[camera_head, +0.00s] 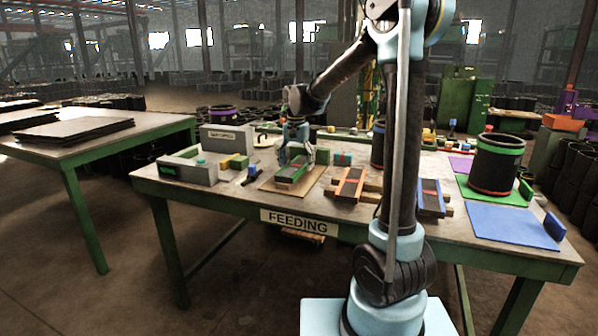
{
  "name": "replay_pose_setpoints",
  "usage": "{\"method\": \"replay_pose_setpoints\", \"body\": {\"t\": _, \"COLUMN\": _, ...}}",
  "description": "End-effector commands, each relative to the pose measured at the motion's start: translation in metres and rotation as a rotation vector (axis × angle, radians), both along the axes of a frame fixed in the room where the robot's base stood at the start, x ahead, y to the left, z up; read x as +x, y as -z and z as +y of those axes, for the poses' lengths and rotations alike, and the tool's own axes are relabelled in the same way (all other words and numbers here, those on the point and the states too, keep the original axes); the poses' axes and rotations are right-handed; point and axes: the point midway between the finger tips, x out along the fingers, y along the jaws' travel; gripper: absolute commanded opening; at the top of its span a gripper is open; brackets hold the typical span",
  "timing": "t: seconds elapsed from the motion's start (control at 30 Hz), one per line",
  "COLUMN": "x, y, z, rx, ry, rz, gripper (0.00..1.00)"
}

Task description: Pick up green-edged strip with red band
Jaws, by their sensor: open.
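The green-edged strip with a red band (290,174) is dark in the middle and lies on a tan board (270,186) at the front left of the workbench. My gripper (297,158) points down over the far end of this strip, with its jaws open. Its fingers hide part of the strip's far end. I cannot tell whether the fingers touch it.
An orange-edged strip (349,184) and a blue-edged strip (431,196) rest on wooden blocks to the right. A grey fixture (188,169) stands left. My arm hides the bench's middle.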

Motion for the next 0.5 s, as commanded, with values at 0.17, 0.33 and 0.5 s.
{"method": "replay_pose_setpoints", "body": {"t": 0.17, "x": -0.0001, "y": 0.0014, "z": 0.0006, "rx": 0.0, "ry": -0.001, "rz": 0.0, "gripper": 0.82}}
{"method": "replay_pose_setpoints", "body": {"t": 0.33, "x": -0.0002, "y": 0.0012, "z": 0.0008, "rx": 0.0, "ry": -0.001, "rz": 0.0, "gripper": 0.61}}
{"method": "replay_pose_setpoints", "body": {"t": 0.5, "x": -0.0004, "y": 0.0012, "z": 0.0009, "rx": 0.0, "ry": -0.001, "rz": 0.0, "gripper": 0.33}}
